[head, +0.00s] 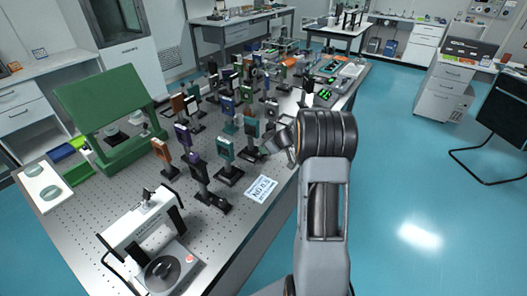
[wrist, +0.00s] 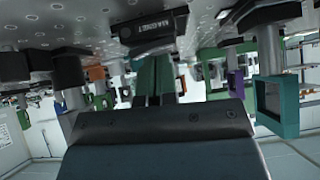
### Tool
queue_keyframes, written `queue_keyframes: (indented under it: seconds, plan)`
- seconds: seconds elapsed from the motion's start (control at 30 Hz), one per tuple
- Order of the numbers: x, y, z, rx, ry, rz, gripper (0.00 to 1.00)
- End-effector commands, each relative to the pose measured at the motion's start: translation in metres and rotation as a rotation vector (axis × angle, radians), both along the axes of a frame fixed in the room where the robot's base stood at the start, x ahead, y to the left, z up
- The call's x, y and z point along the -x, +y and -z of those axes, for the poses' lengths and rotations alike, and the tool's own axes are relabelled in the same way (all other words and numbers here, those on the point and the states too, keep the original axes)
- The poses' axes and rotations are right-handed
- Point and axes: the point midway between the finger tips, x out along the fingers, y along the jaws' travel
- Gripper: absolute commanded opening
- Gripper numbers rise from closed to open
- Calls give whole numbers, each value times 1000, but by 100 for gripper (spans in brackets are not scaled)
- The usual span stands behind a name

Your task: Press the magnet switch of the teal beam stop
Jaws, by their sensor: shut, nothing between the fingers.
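Several post-mounted optics stand on the perforated table. I cannot tell which one is the beam stop. My gripper (head: 272,143) is shut and empty, low at the table's right side, beside these mounts. The wrist view is upside down; a teal frame (wrist: 277,106) hangs at right, and a dark labelled base (wrist: 153,27) lies straight ahead of my gripper. No switch can be made out clearly.
A green board (head: 105,110) stands at the left of the table. A white instrument (head: 145,235) is at the front, and a printed card (head: 262,189) lies near the right edge. Other mounts crowd close around.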

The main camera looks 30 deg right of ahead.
Motion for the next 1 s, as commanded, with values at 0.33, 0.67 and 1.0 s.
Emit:
queue_keyframes:
  seconds: [0.33, 0.67, 1.0]
  plan:
    - [0, 1, -5, 1, -1, -1, 0]
    - [16, -1, -54, 3, -4, 2, 0]
    - [54, -15, -95, 1, -2, -2, 0]
